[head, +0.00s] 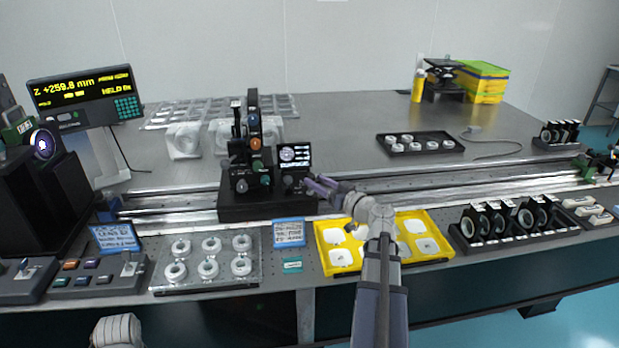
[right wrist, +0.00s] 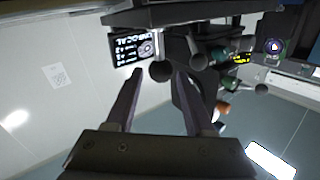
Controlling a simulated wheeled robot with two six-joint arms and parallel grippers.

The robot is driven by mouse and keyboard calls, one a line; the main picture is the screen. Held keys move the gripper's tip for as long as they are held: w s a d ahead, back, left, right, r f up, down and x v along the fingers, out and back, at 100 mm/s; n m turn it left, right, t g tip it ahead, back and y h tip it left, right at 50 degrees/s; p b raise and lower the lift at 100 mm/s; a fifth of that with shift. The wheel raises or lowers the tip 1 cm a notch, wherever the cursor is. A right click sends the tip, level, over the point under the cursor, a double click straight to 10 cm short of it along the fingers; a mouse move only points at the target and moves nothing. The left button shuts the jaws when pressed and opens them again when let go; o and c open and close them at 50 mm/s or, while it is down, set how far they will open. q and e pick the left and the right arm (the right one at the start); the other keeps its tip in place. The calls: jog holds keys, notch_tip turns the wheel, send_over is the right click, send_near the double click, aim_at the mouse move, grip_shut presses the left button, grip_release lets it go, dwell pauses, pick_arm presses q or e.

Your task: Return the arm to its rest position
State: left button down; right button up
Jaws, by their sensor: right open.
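My right arm reaches up from the bottom of the head view. Its gripper (head: 318,187) is just right of the black multi-axis stage (head: 262,205), close to the small screen and knobs on it. In the right wrist view the two fingers of the gripper (right wrist: 157,76) stand apart with nothing held between them. A round black knob (right wrist: 160,71) shows beyond the gap; I cannot tell whether a finger touches it. The stage's screen (right wrist: 137,48) is also in that view, tilted. Only a pale part of my left arm shows at the lower left; its gripper is out of view.
A yellow tray (head: 441,259) with white pieces lies under my right forearm. A clear tray (head: 205,288) of white rings is left of it, and a rack of black-mounted optics (head: 505,222) is to the right. A metal rail (head: 440,184) runs along the table.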

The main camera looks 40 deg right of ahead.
jog(key=shift+s, duration=0.65)
jog(key=shift+r, duration=0.1)
